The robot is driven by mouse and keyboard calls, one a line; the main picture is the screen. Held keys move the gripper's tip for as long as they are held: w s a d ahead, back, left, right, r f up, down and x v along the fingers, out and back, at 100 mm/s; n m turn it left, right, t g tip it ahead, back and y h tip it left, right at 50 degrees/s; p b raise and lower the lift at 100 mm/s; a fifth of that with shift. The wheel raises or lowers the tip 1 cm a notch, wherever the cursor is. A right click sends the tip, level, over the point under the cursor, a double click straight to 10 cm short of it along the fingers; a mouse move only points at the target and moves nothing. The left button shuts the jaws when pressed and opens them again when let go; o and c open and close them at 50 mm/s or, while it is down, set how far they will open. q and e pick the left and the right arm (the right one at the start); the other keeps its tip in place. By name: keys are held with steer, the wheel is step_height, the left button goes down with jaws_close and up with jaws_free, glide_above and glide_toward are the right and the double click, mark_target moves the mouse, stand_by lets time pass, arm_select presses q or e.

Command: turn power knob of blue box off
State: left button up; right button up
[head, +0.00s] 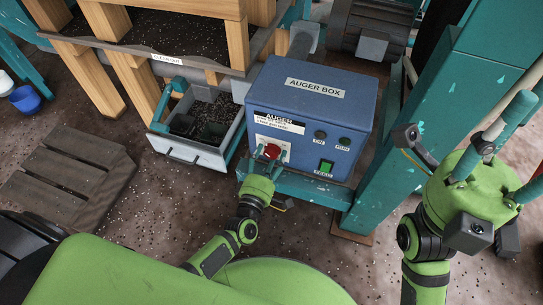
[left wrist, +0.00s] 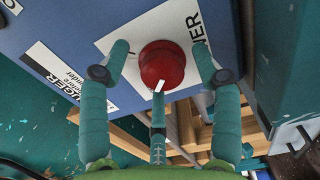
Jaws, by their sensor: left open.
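The blue auger box (head: 310,105) stands in the middle of the head view. Its red power knob (head: 272,151) sits on a white plate low on the left of its front. In the left wrist view the round red knob (left wrist: 162,66) shows close up with a white mark near its lower edge. My left gripper (head: 265,160) is open in front of the knob; its teal fingers (left wrist: 162,72) stand spread around it, with no clear contact. My right gripper (head: 505,120) is raised at the right, away from the box; its finger opening is unclear.
A green switch (head: 326,168) and two dark buttons are on the box front. A teal post (head: 405,125) stands close to the right of the box. A grey drawer (head: 190,152) with dark containers is at its left. A wooden pallet (head: 65,185) lies on the floor.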

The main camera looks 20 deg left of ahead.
arm_select(q)
steer(key=s, duration=0.7)
stand_by(0.4)
